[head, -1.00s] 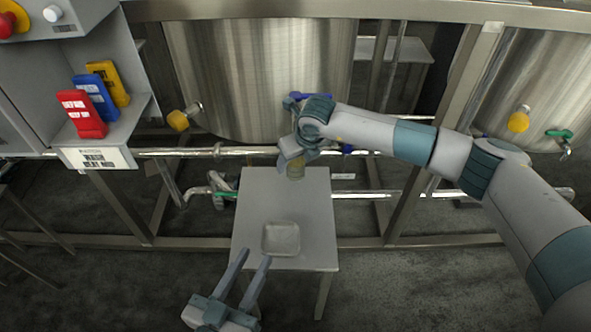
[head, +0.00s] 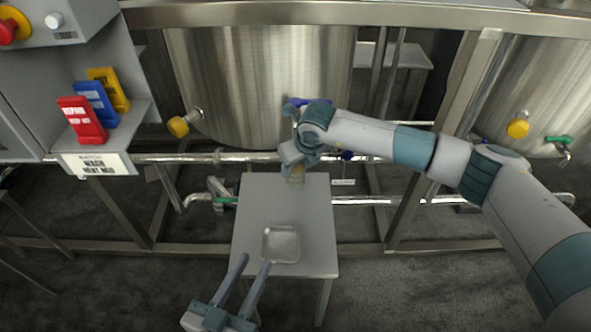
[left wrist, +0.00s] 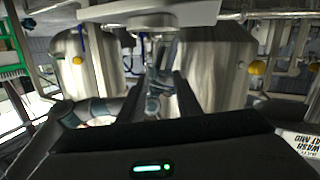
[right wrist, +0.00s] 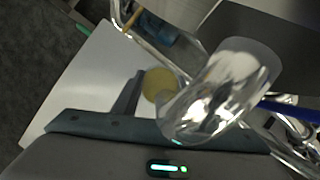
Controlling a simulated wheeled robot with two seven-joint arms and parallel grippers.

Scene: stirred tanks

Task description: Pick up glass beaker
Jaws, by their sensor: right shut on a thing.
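In the right wrist view, a yellow round patch (right wrist: 160,84) shows beside one dark finger, and a clear, shiny cylinder (right wrist: 228,85) covers the other side. My left gripper (head: 255,260) is open and empty near the table's front left corner.
A shallow square tray (head: 281,259) lies near the table's front. A large steel tank (head: 260,80) and a horizontal pipe (head: 365,201) stand behind the table. Red (head: 82,118), blue (head: 97,103) and yellow (head: 109,89) blocks sit on a shelf at left. The table's middle is clear.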

